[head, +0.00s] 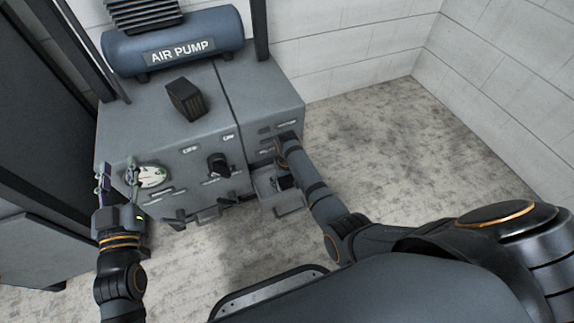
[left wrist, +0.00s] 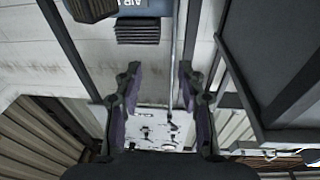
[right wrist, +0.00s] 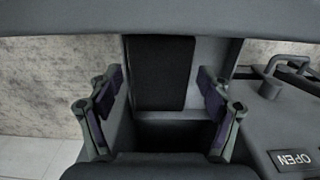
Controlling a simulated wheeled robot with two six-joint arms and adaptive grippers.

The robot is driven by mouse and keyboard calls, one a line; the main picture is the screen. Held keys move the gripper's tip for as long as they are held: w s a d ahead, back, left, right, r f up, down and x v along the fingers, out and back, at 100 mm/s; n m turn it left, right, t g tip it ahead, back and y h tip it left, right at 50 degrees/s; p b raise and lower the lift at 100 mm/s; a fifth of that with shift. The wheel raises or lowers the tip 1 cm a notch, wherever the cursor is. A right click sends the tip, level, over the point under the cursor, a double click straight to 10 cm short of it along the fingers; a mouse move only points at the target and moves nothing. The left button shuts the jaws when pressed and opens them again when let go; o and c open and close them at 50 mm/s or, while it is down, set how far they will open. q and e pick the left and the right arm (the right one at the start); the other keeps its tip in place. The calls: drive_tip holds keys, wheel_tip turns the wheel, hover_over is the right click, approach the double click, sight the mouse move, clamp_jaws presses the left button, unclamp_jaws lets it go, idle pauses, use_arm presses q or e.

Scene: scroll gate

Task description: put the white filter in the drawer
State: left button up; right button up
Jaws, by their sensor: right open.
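I see no white filter in any view. The drawer (head: 264,182) stands open low on the right of the grey cabinet. In the right wrist view a flat black block (right wrist: 162,70) sits inside it, with a dark hollow in front. My right gripper (right wrist: 160,85) is open over the drawer, its fingers apart on either side of the block and not closed on it. In the head view its fingers are mostly hidden. My left gripper (head: 119,172) is open and empty by the cabinet's left front, near the round gauge (head: 152,176).
A dark ribbed block (head: 185,99) lies on the cabinet top (head: 230,105), in front of the blue air pump tank (head: 176,44). A black knob (head: 218,165) sticks out of the front. A panel marked OPEN (right wrist: 294,160) is beside the drawer. Floor at right is clear.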

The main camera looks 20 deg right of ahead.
wheel_tip(320, 180, up, 2)
drive_tip(key=shift+r+p, duration=0.1)
drive_tip(key=shift+p, duration=0.4)
use_arm(q)
drive_tip(key=s+f+g, duration=0.3)
drive_tip(key=f+g, duration=0.1)
drive_tip(key=f, duration=0.4)
drive_tip(key=s+f+g, duration=0.3)
drive_tip(key=f+g, duration=0.1)
drive_tip(key=f, duration=0.4)
use_arm(e)
drive_tip(key=shift+r+p, duration=0.4)
drive_tip(key=shift+r, duration=0.3)
wheel_tip(320, 180, up, 3)
drive_tip(key=shift+r+p, duration=0.15)
drive_tip(key=shift+p, duration=0.7)
wheel_tip(320, 180, up, 2)
drive_tip(key=shift+r+p, duration=0.15)
drive_tip(key=shift+p, duration=0.45)
use_arm(q)
drive_tip(key=s+d+f+g, duration=0.1)
drive_tip(key=s+f+g, duration=0.6)
drive_tip(key=s, duration=0.4)
drive_tip(key=shift+s+f, duration=0.15)
drive_tip(key=shift+f, duration=0.55)
use_arm(e)
drive_tip(key=shift+r, duration=0.4)
